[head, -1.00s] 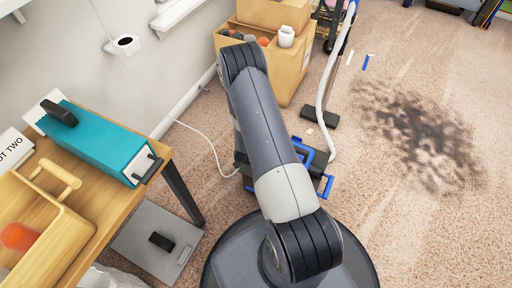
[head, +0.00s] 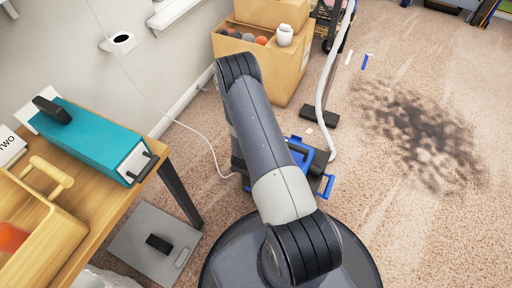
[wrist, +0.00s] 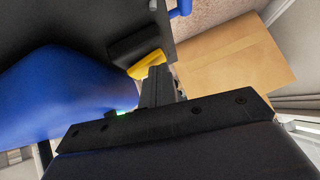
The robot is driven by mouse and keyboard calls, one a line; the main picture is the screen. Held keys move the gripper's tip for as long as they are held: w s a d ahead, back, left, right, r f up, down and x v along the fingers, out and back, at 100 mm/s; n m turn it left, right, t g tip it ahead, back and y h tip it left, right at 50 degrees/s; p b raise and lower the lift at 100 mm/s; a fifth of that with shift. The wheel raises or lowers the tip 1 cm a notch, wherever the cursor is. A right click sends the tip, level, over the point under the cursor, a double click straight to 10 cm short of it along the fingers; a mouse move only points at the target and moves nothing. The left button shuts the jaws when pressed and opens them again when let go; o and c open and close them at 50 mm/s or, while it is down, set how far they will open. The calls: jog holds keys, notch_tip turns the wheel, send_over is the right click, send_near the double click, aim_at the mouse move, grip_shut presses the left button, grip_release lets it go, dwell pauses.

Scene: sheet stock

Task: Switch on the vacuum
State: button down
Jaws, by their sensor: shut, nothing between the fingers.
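The vacuum (head: 319,162) is a blue and dark canister on the carpet, partly hidden behind my arm in the head view. A pale hose rises from it. In the wrist view its blue body (wrist: 55,95) fills the left, beside a dark surface (wrist: 90,22). A yellow part (wrist: 147,65) with a black piece beside it lies at the fingertips; I cannot tell whether they touch it. A small green glow (wrist: 122,112) shows at the blue body's edge. My gripper (wrist: 157,84) is shut and empty, close to the vacuum; the head view hides it behind the arm.
A cardboard box (head: 284,72) with balls and a white jar stands behind the vacuum. A wooden table (head: 110,200) with a teal case (head: 92,138) is at left. A white cord (head: 190,128) runs to the vacuum. Carpet at right is open, with a dark stain (head: 420,130).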

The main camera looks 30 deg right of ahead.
jog(key=shift+s+f, duration=0.1)
jog(key=shift+s, duration=0.05)
jog(key=shift+s+d, duration=0.5)
jog(key=shift+s, duration=0.05)
jog(key=shift+r, duration=0.25)
jog(key=r, duration=0.1)
jog(key=r+p, duration=0.2)
jog(key=shift+s+d+r, duration=0.15)
jog(key=shift+d+r, duration=0.15)
jog(key=shift+r, duration=0.1)
jog(key=p+v, duration=0.2)
jog(key=v, duration=0.8)
jog(key=shift+p, duration=0.4)
jog(key=shift+s+a, duration=0.1)
jog(key=shift+a, duration=0.05)
